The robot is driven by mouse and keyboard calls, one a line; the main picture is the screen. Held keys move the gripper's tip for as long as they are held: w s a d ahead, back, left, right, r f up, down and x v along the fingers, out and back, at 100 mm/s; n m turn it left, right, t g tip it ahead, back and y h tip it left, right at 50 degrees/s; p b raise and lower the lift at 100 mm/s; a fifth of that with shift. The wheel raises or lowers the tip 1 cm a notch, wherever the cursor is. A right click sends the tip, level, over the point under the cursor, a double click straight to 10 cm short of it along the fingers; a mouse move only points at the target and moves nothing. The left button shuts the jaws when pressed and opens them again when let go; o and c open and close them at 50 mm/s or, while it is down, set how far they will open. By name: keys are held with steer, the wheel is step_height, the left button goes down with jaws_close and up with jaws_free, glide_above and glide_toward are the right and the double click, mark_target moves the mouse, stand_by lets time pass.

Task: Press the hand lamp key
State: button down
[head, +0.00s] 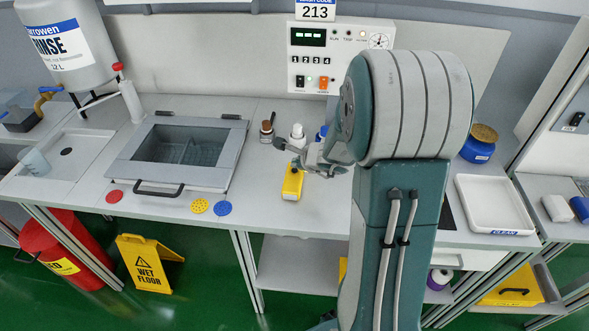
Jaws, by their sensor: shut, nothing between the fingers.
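A small yellow block-shaped object (292,184), which looks like the hand lamp, lies on the bench near its front edge. Its key is too small to make out. My gripper (284,145) is shut and empty. In the picture it shows just above the yellow object's far end, in front of the small bottles. I cannot tell the height between them. My arm hides the bench to the right of the gripper.
A brown bottle (267,130) and a white bottle (297,136) stand close behind my gripper. A lidded basin (125,171) is at left. Coloured discs (200,205) lie along the front. A control panel (341,54) is at the back, a white tray (466,206) at right.

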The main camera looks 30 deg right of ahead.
mark_target(296, 171)
steer(key=shift+r, duration=0.1)
steer(key=shift+r, duration=3)
